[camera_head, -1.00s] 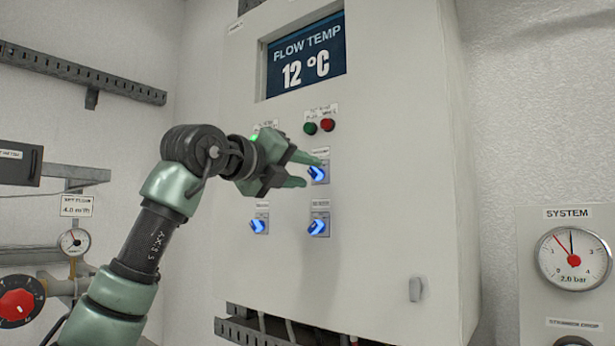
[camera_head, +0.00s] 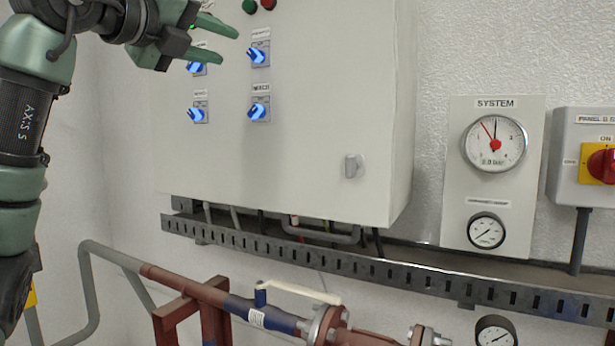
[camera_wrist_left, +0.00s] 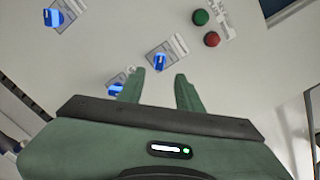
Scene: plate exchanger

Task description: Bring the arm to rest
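My left gripper (camera_head: 230,48) is open and empty at the upper left of the head view, in front of the white control cabinet (camera_head: 290,170). Its two green fingers point right, a little short of the upper right blue knob (camera_head: 258,55). An upper left blue knob (camera_head: 197,68) shows partly below the fingers. Two lower blue knobs (camera_head: 197,114) and (camera_head: 259,111) are clear of it. In the left wrist view the spread fingers (camera_wrist_left: 160,73) show nothing between them, with a blue knob (camera_wrist_left: 160,62) just beyond. My right gripper is out of view.
A slotted cable tray (camera_head: 350,265) runs under the cabinet. Pipes with a white-handled valve (camera_head: 300,291) lie below. A SYSTEM gauge (camera_head: 495,144) and a red switch (camera_head: 602,166) are at right. Green (camera_wrist_left: 200,17) and red (camera_wrist_left: 212,39) lamps are near the fingers.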

